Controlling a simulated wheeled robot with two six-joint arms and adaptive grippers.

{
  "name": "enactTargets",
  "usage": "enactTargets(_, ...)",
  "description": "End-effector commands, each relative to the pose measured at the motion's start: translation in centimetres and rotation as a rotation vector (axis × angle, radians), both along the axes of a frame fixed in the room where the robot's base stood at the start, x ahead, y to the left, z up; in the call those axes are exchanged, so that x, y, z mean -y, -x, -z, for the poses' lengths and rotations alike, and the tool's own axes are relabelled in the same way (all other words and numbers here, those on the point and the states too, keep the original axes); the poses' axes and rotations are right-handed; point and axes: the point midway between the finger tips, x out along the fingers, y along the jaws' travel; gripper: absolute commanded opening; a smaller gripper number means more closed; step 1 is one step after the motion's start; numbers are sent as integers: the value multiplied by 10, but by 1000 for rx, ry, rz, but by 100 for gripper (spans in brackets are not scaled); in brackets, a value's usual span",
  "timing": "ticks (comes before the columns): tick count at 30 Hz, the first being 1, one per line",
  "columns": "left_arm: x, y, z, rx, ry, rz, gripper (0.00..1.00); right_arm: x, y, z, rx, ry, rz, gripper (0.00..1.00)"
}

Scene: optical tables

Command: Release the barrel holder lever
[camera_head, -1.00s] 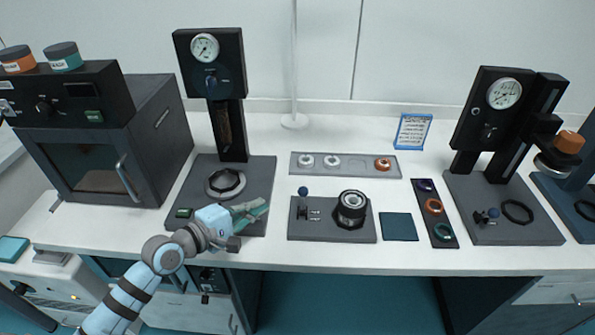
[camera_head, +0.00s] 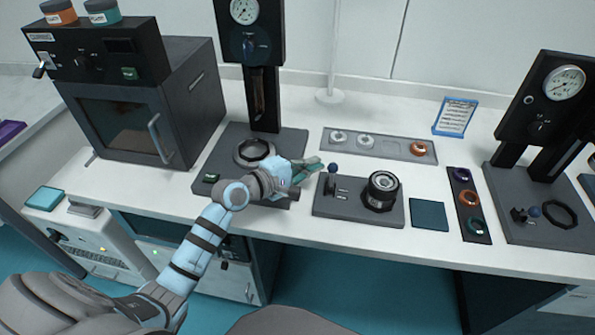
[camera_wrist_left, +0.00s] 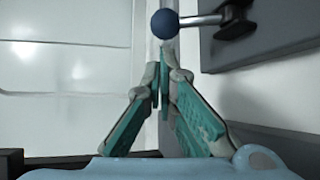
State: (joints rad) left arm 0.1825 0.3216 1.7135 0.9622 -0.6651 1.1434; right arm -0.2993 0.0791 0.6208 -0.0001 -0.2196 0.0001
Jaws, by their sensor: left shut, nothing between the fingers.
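The barrel holder (camera_head: 335,205) is a dark grey plate at the middle of the bench. A black and silver barrel (camera_head: 382,189) stands upright on its right part. Its lever carries a dark blue ball knob (camera_head: 332,167) at the plate's left. In the left wrist view, the knob (camera_wrist_left: 165,24) sits on a metal rod that runs right to a dark bracket (camera_wrist_left: 234,20). My left gripper (camera_head: 320,163), with teal finger pads, is shut and empty just left of the knob. In the wrist view its fingertips (camera_wrist_left: 165,55) are close to the knob; contact cannot be told. My right gripper is not in view.
A press with a gauge (camera_head: 262,85) and an oven (camera_head: 150,115) stand to the left. A tray (camera_head: 380,146) with rings lies behind the holder. A teal pad (camera_head: 429,214), a ring strip (camera_head: 469,203) and another press (camera_head: 540,110) are to the right.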

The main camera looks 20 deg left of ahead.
Motion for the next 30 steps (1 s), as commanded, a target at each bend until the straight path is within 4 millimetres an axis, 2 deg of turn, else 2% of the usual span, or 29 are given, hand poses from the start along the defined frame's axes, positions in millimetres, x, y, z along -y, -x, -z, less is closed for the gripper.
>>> enactTargets(3,5,-13,4,1,0,-2,0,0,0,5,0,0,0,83)
enactTargets(7,8,-18,5,0,-1,-2,0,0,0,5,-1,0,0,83)
enactTargets(17,8,-18,5,1,-2,-1,0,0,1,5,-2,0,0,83)
enactTargets(30,8,-15,3,61,-16,-1,0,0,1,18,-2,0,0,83)
